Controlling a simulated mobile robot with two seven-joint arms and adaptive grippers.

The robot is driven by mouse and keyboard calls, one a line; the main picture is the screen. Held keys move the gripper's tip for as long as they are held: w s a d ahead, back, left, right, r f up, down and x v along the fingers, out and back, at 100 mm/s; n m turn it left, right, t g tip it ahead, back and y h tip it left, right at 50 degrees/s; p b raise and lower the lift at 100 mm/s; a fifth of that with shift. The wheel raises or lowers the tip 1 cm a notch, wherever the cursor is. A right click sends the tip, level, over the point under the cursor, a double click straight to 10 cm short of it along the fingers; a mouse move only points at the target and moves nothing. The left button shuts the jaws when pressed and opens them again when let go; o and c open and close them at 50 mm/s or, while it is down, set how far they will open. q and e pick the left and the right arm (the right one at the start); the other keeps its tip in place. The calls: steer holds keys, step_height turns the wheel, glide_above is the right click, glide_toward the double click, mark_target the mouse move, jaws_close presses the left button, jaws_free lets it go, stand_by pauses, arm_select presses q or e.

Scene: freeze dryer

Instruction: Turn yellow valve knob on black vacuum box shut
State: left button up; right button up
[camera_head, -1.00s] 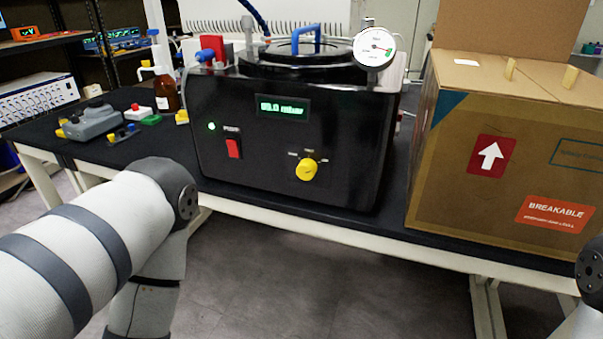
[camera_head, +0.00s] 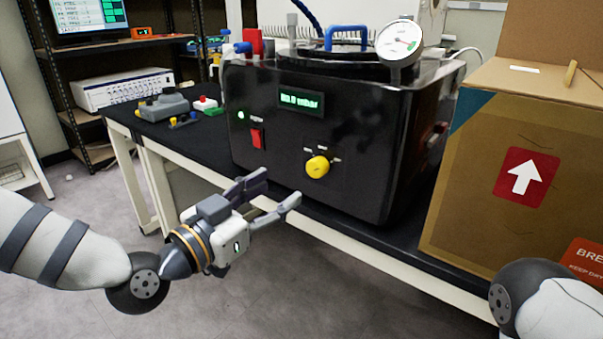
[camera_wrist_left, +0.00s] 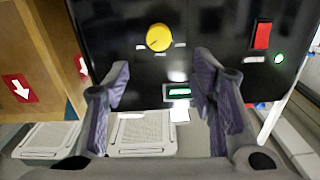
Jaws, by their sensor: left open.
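The black vacuum box (camera_head: 285,177) stands on the dark table top. Its round yellow valve knob (camera_head: 317,167) is on the front face, right of the red power switch (camera_head: 257,138) and below the green display (camera_head: 301,101). My left gripper (camera_head: 278,190) is open and empty, in front of and below the box's face, left of the knob and apart from it. In the left wrist view the yellow knob (camera_wrist_left: 159,38) shows upper middle, beyond the spread fingers (camera_wrist_left: 165,82). My right gripper is out of view; only part of that arm shows at lower right.
A large cardboard box (camera_head: 470,180) stands close to the right of the black box. A pressure gauge (camera_head: 399,40) rises from the box top. Small coloured items and a grey device (camera_head: 163,106) lie on the table at left. The floor in front is clear.

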mark_target(313, 169)
arm_select(q)
steer(key=b+x, duration=0.1)
steer(key=x, duration=1)
steer(key=shift+d+f, duration=0.1)
steer(key=shift+f, duration=0.05)
steer(key=c, duration=1.1)
